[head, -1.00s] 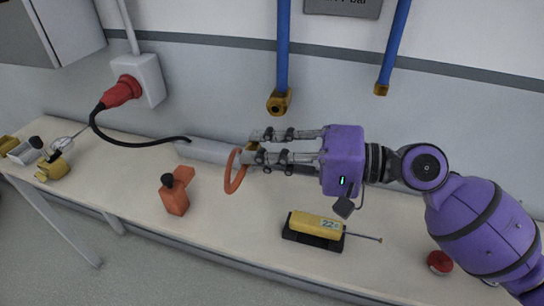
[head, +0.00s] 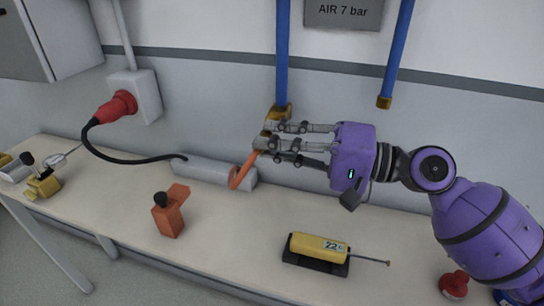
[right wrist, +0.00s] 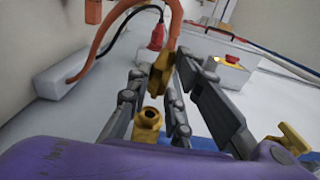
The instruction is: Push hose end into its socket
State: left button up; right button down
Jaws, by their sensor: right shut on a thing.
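Two blue pipes come down the wall, each ending in brass. The left pipe's brass socket (head: 284,111) is just above my right gripper's (head: 264,142) fingertips in the head view. My right gripper is shut on the brass hose end, which shows between its fingers in the right wrist view (right wrist: 160,78). The orange hose (head: 242,174) hangs from it in a curve. In the right wrist view, a brass piece with an open mouth (right wrist: 148,124), seemingly the socket, lies close to the hose end and apart from it. My left gripper is not in view.
The right pipe's brass end (head: 384,102) hangs free. On the bench (head: 225,225) are an orange block (head: 168,218), a yellow device (head: 319,248) on a black base and a red button (head: 454,283). Grey trunking (head: 210,171) runs along the wall. A red plug (head: 118,106) has a black cable.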

jog(key=shift+w+d+b, duration=0.2)
jog(key=shift+w+b, duration=0.15)
jog(key=shift+w, duration=0.25)
jog(key=shift+w+d+b, duration=0.2)
jog(key=shift+w+b, duration=0.1)
jog(key=shift+w, duration=0.25)
jog(key=shift+r+n, duration=0.1)
jog(key=shift+n, duration=0.2)
dwell(0.6)
jog(key=shift+s+f+p, duration=0.1)
jog(key=shift+f+p, duration=0.3)
jog(key=shift+f, duration=0.05)
dwell(0.7)
